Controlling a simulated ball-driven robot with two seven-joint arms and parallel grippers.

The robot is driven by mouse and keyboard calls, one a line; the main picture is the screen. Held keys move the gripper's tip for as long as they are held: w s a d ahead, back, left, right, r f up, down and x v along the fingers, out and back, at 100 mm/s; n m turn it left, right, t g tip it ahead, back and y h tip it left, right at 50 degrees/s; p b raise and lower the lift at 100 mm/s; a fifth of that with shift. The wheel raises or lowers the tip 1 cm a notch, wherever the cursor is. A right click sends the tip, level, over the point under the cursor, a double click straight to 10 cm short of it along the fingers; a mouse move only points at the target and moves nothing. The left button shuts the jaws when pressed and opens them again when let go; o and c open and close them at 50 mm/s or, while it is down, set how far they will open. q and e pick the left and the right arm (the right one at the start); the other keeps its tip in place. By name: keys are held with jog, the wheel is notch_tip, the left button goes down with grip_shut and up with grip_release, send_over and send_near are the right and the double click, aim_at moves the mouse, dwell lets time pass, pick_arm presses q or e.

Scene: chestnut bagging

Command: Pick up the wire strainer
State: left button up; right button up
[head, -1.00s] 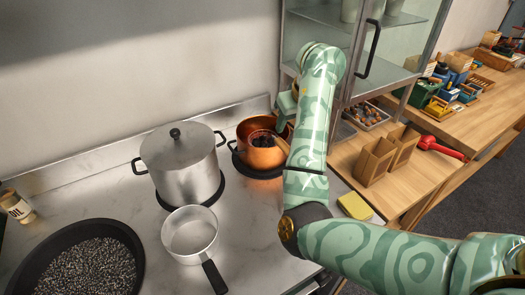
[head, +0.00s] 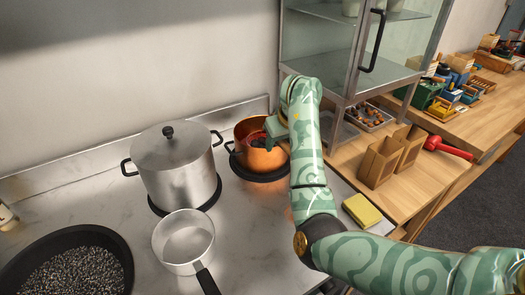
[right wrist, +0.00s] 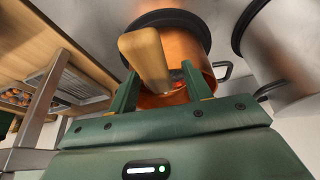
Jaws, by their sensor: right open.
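The copper pot (head: 264,159) sits on a black burner at the back right of the stove. The wire strainer rests in it. Its wooden handle (right wrist: 145,58) shows in the right wrist view, rising from the pot, while its mesh is mostly hidden. My right gripper (right wrist: 162,88) is open, with one green finger on each side of the handle. I cannot tell whether either finger touches it. In the head view, the right gripper (head: 274,128) is at the pot's right rim and covers the handle. My left gripper is not in view.
A lidded steel pot (head: 180,168) stands left of the copper pot. A small saucepan (head: 184,242) and a wide black pan (head: 68,262) are in front. A glass cabinet (head: 345,45) and a wooden counter (head: 395,185) with boxes are to the right. A yellow sponge (head: 361,210) lies nearby.

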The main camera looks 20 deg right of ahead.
jog(key=c, duration=1)
grip_shut()
jog(key=shift+r, duration=0.1)
